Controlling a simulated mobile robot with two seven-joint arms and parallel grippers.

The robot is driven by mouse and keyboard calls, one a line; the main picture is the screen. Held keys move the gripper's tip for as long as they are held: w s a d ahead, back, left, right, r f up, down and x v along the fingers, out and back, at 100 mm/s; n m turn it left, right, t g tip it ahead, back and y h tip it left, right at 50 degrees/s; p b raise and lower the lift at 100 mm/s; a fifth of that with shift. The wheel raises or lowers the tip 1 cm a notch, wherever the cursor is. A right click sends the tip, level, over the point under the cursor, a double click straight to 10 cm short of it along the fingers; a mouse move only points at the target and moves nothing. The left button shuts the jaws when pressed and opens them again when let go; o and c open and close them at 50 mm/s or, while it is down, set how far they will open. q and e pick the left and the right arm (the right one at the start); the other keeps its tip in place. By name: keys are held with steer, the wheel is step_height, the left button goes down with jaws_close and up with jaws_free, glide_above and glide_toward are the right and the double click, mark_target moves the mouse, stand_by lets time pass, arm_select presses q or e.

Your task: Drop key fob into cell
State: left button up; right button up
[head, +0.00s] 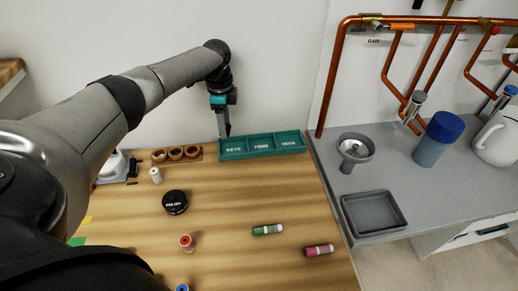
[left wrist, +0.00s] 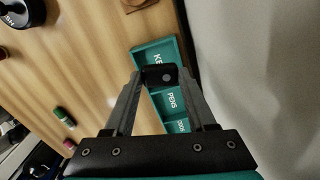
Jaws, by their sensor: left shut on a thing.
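The teal tray (head: 275,148) stands at the back of the wooden table and has three cells, labelled KEYS, PENS and what looks like ODDS. It also shows in the left wrist view (left wrist: 153,46), partly hidden by my fingers. My left gripper (head: 225,131) points down at the tray's left end, by the KEYS cell. In the left wrist view its fingertips (left wrist: 160,78) are shut on a small black key fob (left wrist: 160,75) with a grey round button. The fob appears over the KEYS end near the PENS divider; its height above the tray is hard to tell.
A wooden holder with round cups (head: 176,154) stands left of the tray. A black POLISH tin (head: 175,202), a green tube (head: 267,230) and a pink tube (head: 318,250) lie on the table. A grey counter with a tray (head: 374,231) and copper pipes (head: 333,75) is at right.

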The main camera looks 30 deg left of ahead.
arm_select(q)
steer(key=o, duration=1.4)
steer(key=shift+r, duration=0.15)
step_height(320, 180, up, 15)
steer(key=shift+r+p, duration=0.1)
steer(key=shift+p, duration=0.8)
